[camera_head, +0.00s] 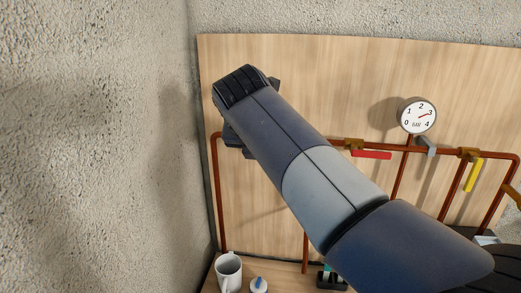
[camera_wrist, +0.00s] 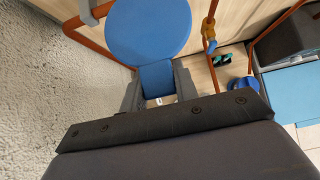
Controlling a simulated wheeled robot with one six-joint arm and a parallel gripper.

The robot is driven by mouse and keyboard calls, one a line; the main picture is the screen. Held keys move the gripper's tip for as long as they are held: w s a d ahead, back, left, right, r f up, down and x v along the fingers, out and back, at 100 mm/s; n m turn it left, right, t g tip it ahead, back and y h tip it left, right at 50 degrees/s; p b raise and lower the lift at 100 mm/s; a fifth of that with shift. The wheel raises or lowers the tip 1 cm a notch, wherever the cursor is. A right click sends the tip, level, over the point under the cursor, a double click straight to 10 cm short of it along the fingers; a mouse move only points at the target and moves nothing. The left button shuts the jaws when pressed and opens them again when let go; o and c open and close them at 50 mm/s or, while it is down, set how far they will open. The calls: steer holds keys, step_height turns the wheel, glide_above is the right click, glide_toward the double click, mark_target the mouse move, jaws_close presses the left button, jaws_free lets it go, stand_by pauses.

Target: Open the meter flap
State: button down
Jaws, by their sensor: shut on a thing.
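In the wrist view, a round blue flap (camera_wrist: 150,28) with a square tab (camera_wrist: 157,74) shows ahead of my gripper (camera_wrist: 158,86). The dark fingers stand on both sides of the tab and are shut on it. The blue face fills the upper middle of the view, and I cannot see what lies behind it or how far it is tilted. In the head view, my arm covers the flap and most of my gripper (camera_head: 238,140), which is near the left edge of the wooden board.
The wooden board (camera_head: 310,80) carries copper pipes (camera_head: 218,195), a round gauge (camera_head: 418,117), a red lever (camera_head: 371,155) and a yellow lever (camera_head: 473,174). A rough wall (camera_head: 90,140) is close on the left. A white mug (camera_head: 229,274) and a blue-topped white item (camera_head: 259,286) stand below.

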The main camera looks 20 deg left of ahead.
steer(key=shift+r, duration=0.15)
stand_by(0.5)
steer(key=c, duration=1.1)
jaws_free()
steer(key=v, duration=1)
steer(key=shift+s+r, duration=0.2)
steer(key=shift+r, duration=0.05)
steer(key=x, duration=1.1)
steer(key=shift+s+d, duration=0.1)
steer(key=shift+s, duration=0.1)
